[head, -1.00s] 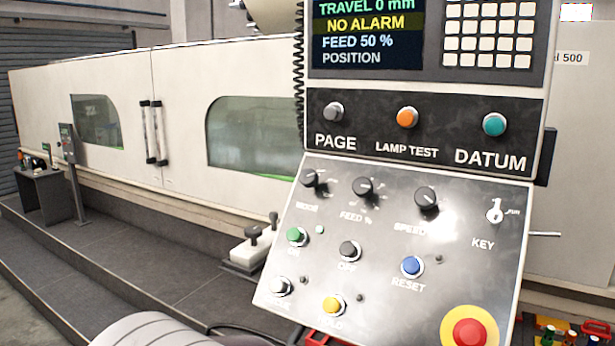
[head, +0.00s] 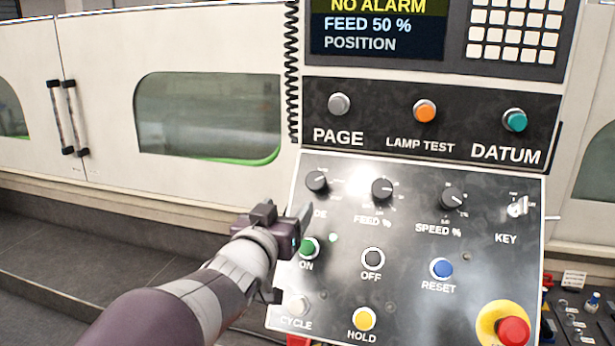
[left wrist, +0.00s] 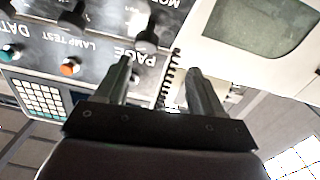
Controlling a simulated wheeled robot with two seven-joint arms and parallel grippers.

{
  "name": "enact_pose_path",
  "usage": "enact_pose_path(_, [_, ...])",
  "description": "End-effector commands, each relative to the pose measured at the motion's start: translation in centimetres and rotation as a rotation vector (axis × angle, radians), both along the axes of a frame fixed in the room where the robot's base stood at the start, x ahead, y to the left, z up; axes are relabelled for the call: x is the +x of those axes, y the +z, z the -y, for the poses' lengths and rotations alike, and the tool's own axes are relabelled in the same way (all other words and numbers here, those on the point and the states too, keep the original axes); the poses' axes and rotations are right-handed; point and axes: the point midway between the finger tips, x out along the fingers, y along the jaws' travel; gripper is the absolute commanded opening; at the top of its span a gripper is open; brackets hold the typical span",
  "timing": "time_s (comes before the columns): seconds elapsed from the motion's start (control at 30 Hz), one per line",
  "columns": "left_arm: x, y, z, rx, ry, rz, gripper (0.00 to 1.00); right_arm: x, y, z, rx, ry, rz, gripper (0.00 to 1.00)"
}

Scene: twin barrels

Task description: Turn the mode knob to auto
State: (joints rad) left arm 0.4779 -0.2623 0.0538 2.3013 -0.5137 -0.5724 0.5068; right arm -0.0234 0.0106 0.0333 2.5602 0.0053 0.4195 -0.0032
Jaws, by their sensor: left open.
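The mode knob (head: 317,181) is a small black dial at the upper left of the sloped control panel (head: 405,290). Its label is partly hidden by my left gripper (head: 289,214), and its setting is too small to read. My left gripper is open and empty, just below and left of the knob in the head view. In the left wrist view, which is upside down, the mode knob (left wrist: 148,34) lies beyond the open fingers (left wrist: 158,67), apart from them. My right gripper is in neither view.
The feed knob (head: 382,188) and speed knob (head: 452,199) sit right of the mode knob. The green ON button (head: 308,248) is close to my left gripper. A red emergency button (head: 513,331) is at lower right. A coiled cable (head: 292,75) hangs along the panel's left side.

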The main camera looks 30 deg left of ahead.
Motion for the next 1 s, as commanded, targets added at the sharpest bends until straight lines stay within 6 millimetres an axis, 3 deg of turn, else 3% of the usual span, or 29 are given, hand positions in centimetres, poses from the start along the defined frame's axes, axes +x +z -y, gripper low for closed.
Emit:
enact_pose_path(0.17, [2.0, 0.5, -0.2, -0.026, -0.011, 0.017, 0.68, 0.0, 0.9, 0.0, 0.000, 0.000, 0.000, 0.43])
enact_pose_path(0.4, [8.1, 0.7, -1.4, -0.027, -0.008, 0.014, 0.68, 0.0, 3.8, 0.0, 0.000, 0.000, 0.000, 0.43])
enact_pose_path(0.6, [11.3, 0.6, -2.1, -0.024, -0.008, 0.015, 0.68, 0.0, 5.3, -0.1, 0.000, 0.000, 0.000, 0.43])
enact_pose_path(1.0, [12.5, 0.2, -2.4, -0.024, -0.007, 0.016, 0.68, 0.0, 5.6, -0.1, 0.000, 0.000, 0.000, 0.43])
